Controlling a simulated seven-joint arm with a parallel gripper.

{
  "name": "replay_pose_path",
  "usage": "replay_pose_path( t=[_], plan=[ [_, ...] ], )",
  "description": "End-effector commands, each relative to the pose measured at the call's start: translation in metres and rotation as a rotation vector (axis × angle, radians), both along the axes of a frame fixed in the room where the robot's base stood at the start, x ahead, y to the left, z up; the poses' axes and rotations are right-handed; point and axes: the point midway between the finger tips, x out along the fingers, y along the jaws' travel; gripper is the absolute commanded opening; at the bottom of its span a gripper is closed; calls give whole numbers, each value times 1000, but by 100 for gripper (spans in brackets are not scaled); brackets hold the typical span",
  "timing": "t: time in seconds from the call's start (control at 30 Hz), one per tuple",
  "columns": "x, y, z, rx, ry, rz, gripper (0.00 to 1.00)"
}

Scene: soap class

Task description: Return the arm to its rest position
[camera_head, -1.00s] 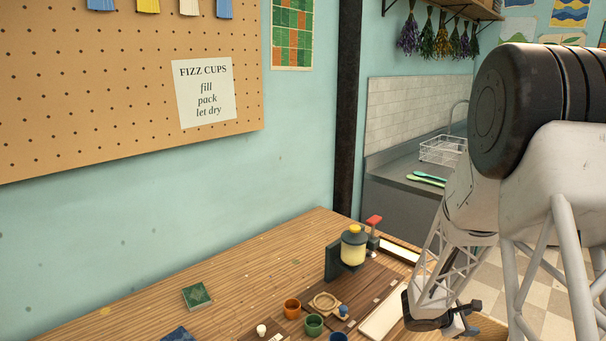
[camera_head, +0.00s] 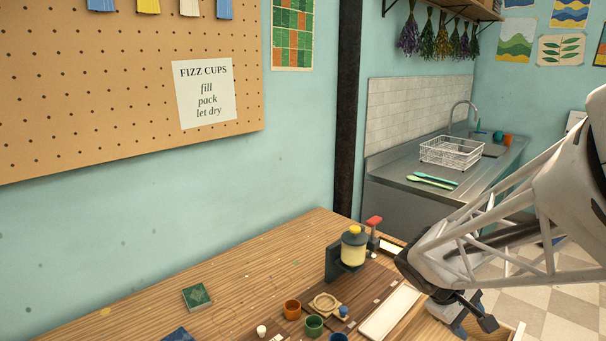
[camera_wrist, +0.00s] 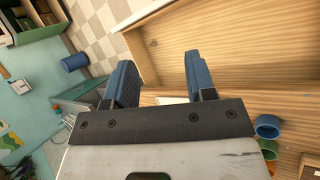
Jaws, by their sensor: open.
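My gripper (camera_head: 474,318) is at the right end of the wooden table (camera_head: 240,275) in the head view, beside the long white tray. In the wrist view my gripper (camera_wrist: 165,85) shows two blue-padded fingers spread apart with nothing between them. My arm comes in from the right edge of the head view.
An orange cup (camera_head: 292,310), a green cup (camera_head: 314,325) and a yellow-topped dispenser (camera_head: 353,248) stand on the table, left of my gripper. A white tray (camera_head: 388,313) lies nearer to it. A sink counter (camera_head: 405,180) with a wire rack (camera_head: 450,153) stands behind.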

Motion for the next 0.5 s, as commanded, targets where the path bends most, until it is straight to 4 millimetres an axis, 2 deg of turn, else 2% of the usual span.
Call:
replay_pose_path(
  t=[0.1,0.5],
  plan=[
    [-21,20,16,76,-70,-60,51],
    [-89,88,57,365,-276,-249,51]
  ],
)
